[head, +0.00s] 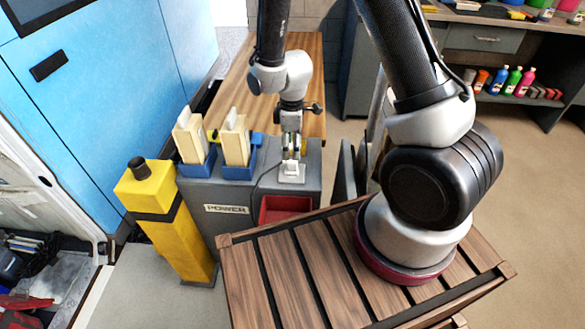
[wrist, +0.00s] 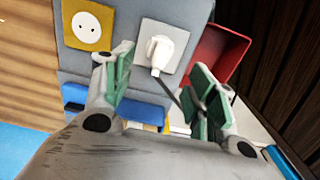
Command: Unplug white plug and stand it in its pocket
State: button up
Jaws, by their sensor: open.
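The white plug (wrist: 157,52) sits in a white socket plate (wrist: 176,38) on the grey power box, its dark cord running toward the lower right in the wrist view. In the head view the plate (head: 291,179) shows just below my gripper (head: 292,155), which hides most of the plug. In the wrist view my gripper (wrist: 163,80) is open, its green-padded fingers on either side of the plug's line and apart from it. A red open-topped pocket (wrist: 240,42) is beside the socket plate; it shows on the box front in the head view (head: 264,211).
A yellow socket (wrist: 90,27) is beside the white one. Blue holders (head: 235,176) carry cream blocks (head: 236,140) left of my gripper. A yellow post (head: 165,215) stands left of the grey box (head: 222,228). A wooden table (head: 235,75) lies behind.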

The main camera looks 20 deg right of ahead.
aim_at(292, 161)
dwell(0.3)
jog(key=shift+f, duration=4.5)
jog(key=c, duration=1.2)
jog(key=shift+r, duration=3.05)
grip_shut()
jog(key=shift+r, duration=1.5)
